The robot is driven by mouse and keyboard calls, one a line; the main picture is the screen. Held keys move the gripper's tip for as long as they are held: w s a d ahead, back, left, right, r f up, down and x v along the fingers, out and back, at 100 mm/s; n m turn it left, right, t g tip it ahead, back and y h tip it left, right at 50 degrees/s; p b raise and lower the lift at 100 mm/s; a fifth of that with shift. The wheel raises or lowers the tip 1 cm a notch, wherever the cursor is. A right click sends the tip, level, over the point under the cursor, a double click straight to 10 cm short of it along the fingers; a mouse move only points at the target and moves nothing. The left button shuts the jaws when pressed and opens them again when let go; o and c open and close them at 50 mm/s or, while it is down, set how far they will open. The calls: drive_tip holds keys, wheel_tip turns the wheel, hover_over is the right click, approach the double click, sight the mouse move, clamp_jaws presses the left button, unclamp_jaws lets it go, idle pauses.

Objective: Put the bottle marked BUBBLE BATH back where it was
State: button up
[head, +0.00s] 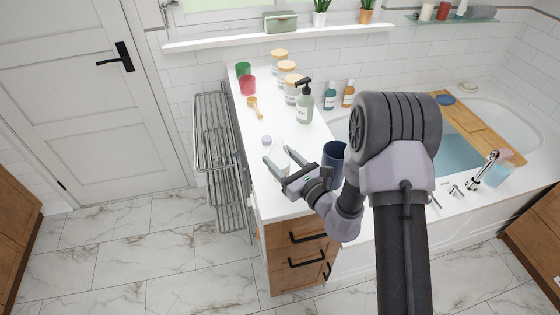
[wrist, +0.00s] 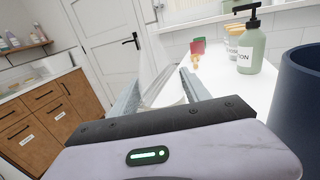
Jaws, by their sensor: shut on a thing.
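My gripper (head: 277,154) is over the front part of the white counter (head: 296,133), with its fingers closed around a white bottle with a lilac cap (head: 266,142). In the wrist view, the pale bottle (wrist: 166,88) shows between the two fingers. Its label does not face either camera, so I cannot read BUBBLE BATH on it. The gripper hides its base, and I cannot tell whether it touches the counter. A teal bottle (head: 330,96) and an amber bottle (head: 348,94) stand at the back by the tub; their labels are too small to read.
A dark blue cup (head: 333,155) stands close right of my gripper. A wire rack (head: 212,135) flanks the counter.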

drive_tip(key=o, duration=1.1)
drive_tip(key=shift+f, duration=0.1)
drive_tip(key=o, duration=0.4)
